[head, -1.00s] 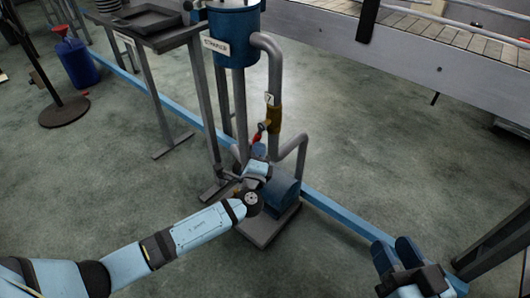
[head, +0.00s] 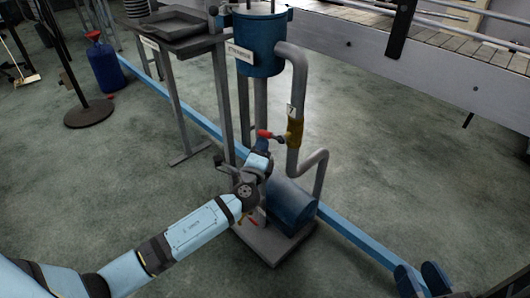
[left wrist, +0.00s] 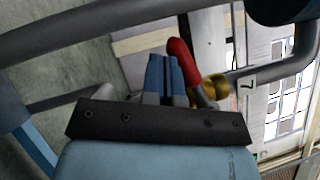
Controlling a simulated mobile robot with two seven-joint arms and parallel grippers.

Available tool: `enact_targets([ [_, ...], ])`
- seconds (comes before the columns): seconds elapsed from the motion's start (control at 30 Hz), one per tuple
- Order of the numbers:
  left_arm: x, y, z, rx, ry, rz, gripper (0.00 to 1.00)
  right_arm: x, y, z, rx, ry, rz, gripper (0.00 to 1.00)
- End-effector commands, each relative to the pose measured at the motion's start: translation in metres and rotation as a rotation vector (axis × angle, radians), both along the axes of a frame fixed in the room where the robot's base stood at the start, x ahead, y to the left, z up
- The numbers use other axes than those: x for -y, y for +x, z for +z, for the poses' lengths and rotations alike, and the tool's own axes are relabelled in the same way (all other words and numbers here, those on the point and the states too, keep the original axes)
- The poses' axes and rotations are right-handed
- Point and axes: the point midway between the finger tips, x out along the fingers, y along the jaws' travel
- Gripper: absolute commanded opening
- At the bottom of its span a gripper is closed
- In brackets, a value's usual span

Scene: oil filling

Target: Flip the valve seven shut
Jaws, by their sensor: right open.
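Valve seven has a brass body (head: 295,132) on the grey vertical pipe, below a tag marked 7 (head: 291,112). Its red-tipped handle (head: 264,134) sticks out to the left, roughly level. My left gripper (head: 262,146) is just below the handle's red end. In the left wrist view, its blue fingers (left wrist: 164,78) are together, with the red handle (left wrist: 180,58) close beside them on the right; I cannot tell whether they touch. The brass body (left wrist: 213,88) is further right. My right gripper (head: 422,280) is open and empty at the bottom right, far from the valve.
A blue tank (head: 255,45) stands above the pipes, and a blue pump (head: 291,203) sits on a base below. A table frame (head: 178,90) is behind at left. A blue floor rail (head: 345,228) crosses the floor. A conveyor (head: 450,65) is at back right. The floor at right is clear.

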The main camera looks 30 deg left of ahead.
Motion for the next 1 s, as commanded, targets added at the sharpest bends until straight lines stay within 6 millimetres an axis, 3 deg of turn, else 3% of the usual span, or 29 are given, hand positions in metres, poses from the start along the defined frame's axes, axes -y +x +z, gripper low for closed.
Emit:
enact_targets([
  [0.4,-0.01,0.004,0.016,0.001,0.0,0.002,0.0,-0.001,-0.001,0.001,-0.012,0.008,0.001,0.43],
  [1.0,-0.011,0.004,0.02,0.002,0.0,0.002,0.0,-0.002,-0.002,-0.001,-0.024,0.018,-0.003,0.43],
])
